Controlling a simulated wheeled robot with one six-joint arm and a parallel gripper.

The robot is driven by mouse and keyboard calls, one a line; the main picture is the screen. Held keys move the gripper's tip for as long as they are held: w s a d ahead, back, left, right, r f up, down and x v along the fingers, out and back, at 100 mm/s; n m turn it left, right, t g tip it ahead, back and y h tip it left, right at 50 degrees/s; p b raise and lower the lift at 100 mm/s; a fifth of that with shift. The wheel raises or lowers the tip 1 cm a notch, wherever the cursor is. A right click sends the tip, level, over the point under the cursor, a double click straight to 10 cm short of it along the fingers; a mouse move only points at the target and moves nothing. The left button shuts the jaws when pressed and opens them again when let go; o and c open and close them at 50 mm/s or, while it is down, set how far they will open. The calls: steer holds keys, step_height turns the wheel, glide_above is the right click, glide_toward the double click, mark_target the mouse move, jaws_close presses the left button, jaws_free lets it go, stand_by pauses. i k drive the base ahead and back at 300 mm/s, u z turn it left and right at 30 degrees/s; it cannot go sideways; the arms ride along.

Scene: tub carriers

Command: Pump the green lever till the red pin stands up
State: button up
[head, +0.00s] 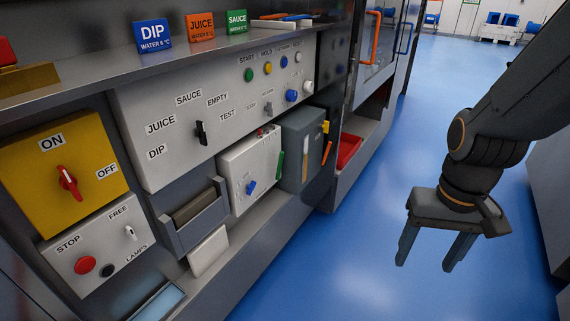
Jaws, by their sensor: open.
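A green lever (279,165) hangs at the right edge of a white box (236,168) with a blue knob (251,187) on its front. A small red spot, perhaps the red pin (260,132), shows at the box's top; it is too small to tell whether it stands up. My gripper (425,265) is at the right, pointing down with its two fingers apart and empty. It is well to the right of the lever, over open floor, and touches nothing.
A grey box (303,150) with yellow and orange parts stands just right of the lever. A control panel (160,120) is above left, with a yellow switch box (60,175) farther left. A red bin (348,150) sits in the cabinet behind. Blue floor (340,260) between cabinet and gripper is clear.

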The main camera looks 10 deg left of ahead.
mark_target(281, 153)
steer(key=k, duration=1.25)
steer(key=u, duration=0.9)
steer(key=i, duration=1.5)
steer(key=z, duration=0.45)
